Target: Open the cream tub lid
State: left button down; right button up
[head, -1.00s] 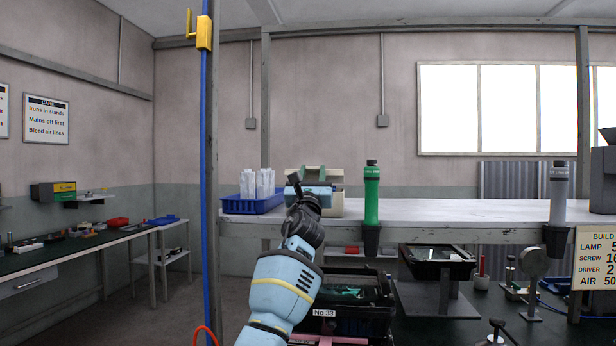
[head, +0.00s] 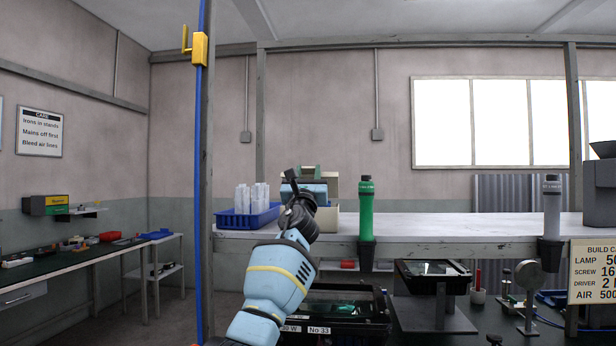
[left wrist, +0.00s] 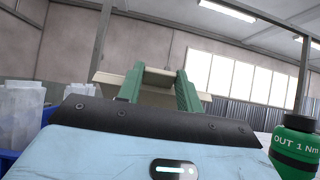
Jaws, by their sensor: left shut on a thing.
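The cream tub (head: 326,222) stands on the raised shelf, right of the blue bin and partly hidden behind my left arm. Its cream lid (head: 335,188) stands up above the tub at the back, tilted. My left gripper (head: 314,174), with a light blue body and green fingers, is at the lid and shut on it. In the left wrist view the green fingers (left wrist: 158,76) reach forward to the pale cream lid (left wrist: 107,80); the exact contact is hidden.
A blue bin (head: 233,222) with clear parts stands left of the tub. A green driver (head: 366,208) stands in a holder to the right, a grey one (head: 552,206) farther right. The shelf (head: 450,225) between them is clear. A blue upright pipe (head: 203,130) is at left.

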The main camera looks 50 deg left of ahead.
pick_arm(q)
jog(key=c, duration=1.3)
grip_release()
jog(key=shift+s+d+r, duration=0.1)
jog(key=shift+s+r, duration=0.15)
jog(key=shift+r, duration=0.25)
jog(key=o, duration=0.4)
jog(key=shift+s+d, duration=0.15)
jog(key=shift+s, duration=0.05)
jog(key=shift+w+f, duration=0.25)
jog(key=shift+s+d+f+p, duration=0.25)
jog(key=shift+s+p, duration=0.1)
jog(key=shift+s, duration=0.05)
jog(key=shift+s+d+f+p, duration=0.2)
jog(key=shift+s+p, duration=0.1)
jog(key=shift+s, duration=0.1)
jog(key=shift+p+v, duration=0.5)
jog(key=shift+v, duration=2.35)
pick_arm(e)
jog(key=shift+w+d+r+t, duration=0.15)
jog(key=shift+w+r, duration=0.2)
jog(key=shift+r, duration=0.4)
jog(key=shift+w+d+r+t, duration=0.15)
jog(key=shift+w+r, duration=0.2)
jog(key=shift+r, duration=0.35)
pick_arm(q)
jog(key=shift+w+f, duration=0.1)
pick_arm(e)
jog(key=shift+a, duration=0.25)
